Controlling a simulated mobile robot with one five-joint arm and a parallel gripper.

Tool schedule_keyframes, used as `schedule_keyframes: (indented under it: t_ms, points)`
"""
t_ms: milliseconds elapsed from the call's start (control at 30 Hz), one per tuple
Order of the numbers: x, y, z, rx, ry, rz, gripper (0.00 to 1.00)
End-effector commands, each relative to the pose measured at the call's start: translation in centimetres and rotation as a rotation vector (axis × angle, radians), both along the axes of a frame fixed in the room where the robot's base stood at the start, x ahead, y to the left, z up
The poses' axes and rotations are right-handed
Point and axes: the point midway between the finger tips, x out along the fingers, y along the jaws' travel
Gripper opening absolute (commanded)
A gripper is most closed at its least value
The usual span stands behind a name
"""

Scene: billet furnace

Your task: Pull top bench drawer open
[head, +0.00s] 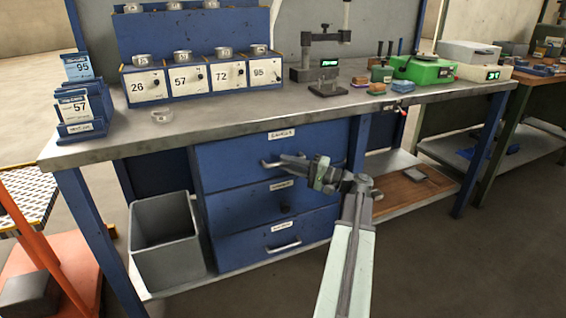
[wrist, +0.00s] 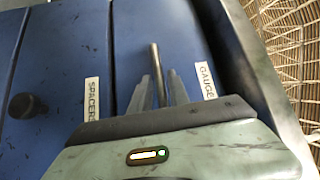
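The top drawer (head: 228,160) is the uppermost of three blue drawers under the workbench. Its front looks flush with the others, so it appears shut. Its bar handle (head: 267,164) is partly hidden by my gripper (head: 288,160), which is at the right part of the handle. In the wrist view the drawer front (wrist: 125,40) carries a label that reads like "GAUGES" (wrist: 207,80). The metal handle (wrist: 155,55) stands between the two fingers of my gripper (wrist: 159,74). The fingers look apart, one on each side of the handle; contact is not clear.
The middle drawer (head: 235,205) with a dark knob and the bottom drawer (head: 245,243) are below. A grey bin (head: 165,240) stands left of the drawers. The bench top (head: 210,120) overhangs the drawers. The floor in front is clear.

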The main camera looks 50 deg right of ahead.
Motion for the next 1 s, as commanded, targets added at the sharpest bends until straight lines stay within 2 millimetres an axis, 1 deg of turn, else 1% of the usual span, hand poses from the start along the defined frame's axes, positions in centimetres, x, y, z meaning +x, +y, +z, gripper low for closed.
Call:
schedule_keyframes:
  t_ms: [33,133,367,433,467,1000]
  points:
    - [0.52,0.25,0.13,0.0,0.0,0.002,0.22]
    - [1.07,0.47,0.16,0.0,0.0,0.0,0.22]
    - [1.2,0.55,0.12,0.0,0.0,0.001,0.22]
    - [1.19,0.56,0.12,0.0,0.0,0.001,0.05]
    - [1.2,0.56,0.12,0.0,0.0,0.001,0.0]
    - [1.23,0.65,0.1,0.0,0.002,0.003,0.0]
